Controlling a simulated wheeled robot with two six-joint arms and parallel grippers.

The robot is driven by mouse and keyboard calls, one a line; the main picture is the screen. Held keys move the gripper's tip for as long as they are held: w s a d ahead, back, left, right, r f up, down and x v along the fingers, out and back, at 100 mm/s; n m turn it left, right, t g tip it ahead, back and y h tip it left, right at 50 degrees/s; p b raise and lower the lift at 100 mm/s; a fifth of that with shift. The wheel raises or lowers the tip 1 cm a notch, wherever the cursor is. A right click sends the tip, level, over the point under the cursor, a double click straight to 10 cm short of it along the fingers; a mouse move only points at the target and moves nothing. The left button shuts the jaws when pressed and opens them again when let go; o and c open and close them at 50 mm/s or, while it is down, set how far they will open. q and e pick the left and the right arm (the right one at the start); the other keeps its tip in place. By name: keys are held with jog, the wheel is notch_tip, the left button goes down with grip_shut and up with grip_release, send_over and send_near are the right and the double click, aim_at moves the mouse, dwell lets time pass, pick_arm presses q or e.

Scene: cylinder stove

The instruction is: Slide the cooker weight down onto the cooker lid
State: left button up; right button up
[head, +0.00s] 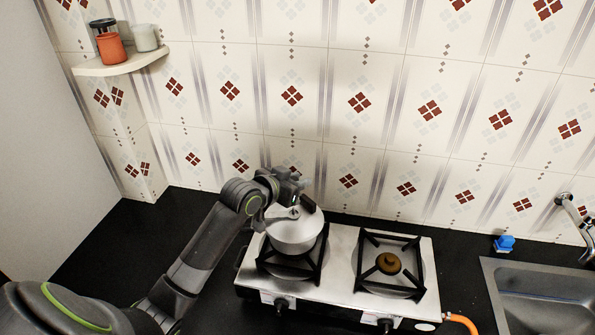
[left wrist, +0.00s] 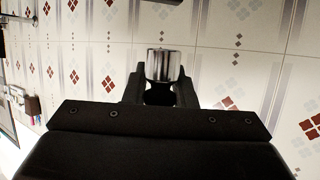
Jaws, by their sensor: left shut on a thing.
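The pressure cooker (head: 293,238) stands on the left burner of the stove, its silver lid (head: 285,214) on top with a black handle (head: 309,204) toward the back right. My left gripper (head: 300,186) is above the back of the lid. In the left wrist view its fingers (left wrist: 163,82) are shut on the cooker weight (left wrist: 163,63), a shiny silver cylinder. In the head view the weight is too small and covered to make out clearly. I cannot tell whether it touches the lid. My right gripper is not in view.
The steel stove (head: 345,255) has an empty right burner (head: 389,263). An orange hose (head: 462,321) leaves its right side. A sink (head: 545,295) and a blue object (head: 504,244) are at the right. The tiled wall (head: 330,100) is close behind. A corner shelf (head: 120,65) holds jars.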

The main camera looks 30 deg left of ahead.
aim_at(305, 197)
pick_arm(q)
jog(key=shift+w, duration=0.1)
dwell(0.4)
jog(key=shift+f+b, duration=1.85)
jog(key=shift+f, duration=1.65)
